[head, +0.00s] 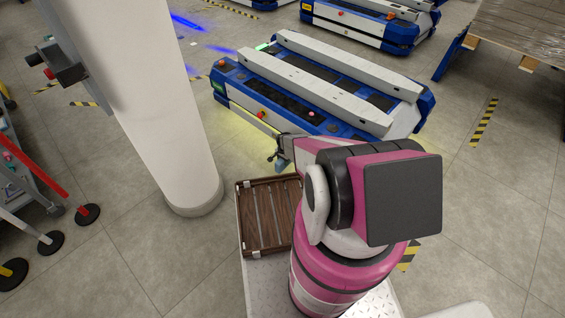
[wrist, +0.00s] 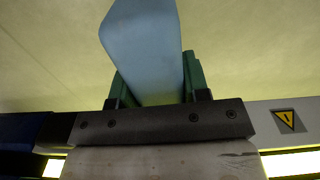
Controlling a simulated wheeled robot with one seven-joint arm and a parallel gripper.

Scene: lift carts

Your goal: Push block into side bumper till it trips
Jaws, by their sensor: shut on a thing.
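The blue-and-white lift cart (head: 320,92) stands just beyond my arm. Its near long side faces me, with a red button and a yellow glow on the floor. My gripper (head: 281,158) is small and dark beside that side, low down. In the wrist view my gripper (wrist: 155,85) has green fingers shut on a light blue block (wrist: 143,45). The block sticks out beyond the fingers. The cart's side (wrist: 270,122) crosses the bottom of the wrist view, with a yellow warning label. The pictures do not show clearly whether the block touches the cart's bumper.
A brown slatted tray (head: 246,228) sits on my base. A white round pillar (head: 160,110) stands at left, near the cart. Red-and-white posts (head: 42,178) stand further left. Another cart (head: 370,20) and a wooden pallet table (head: 515,40) are behind. The floor at right is open.

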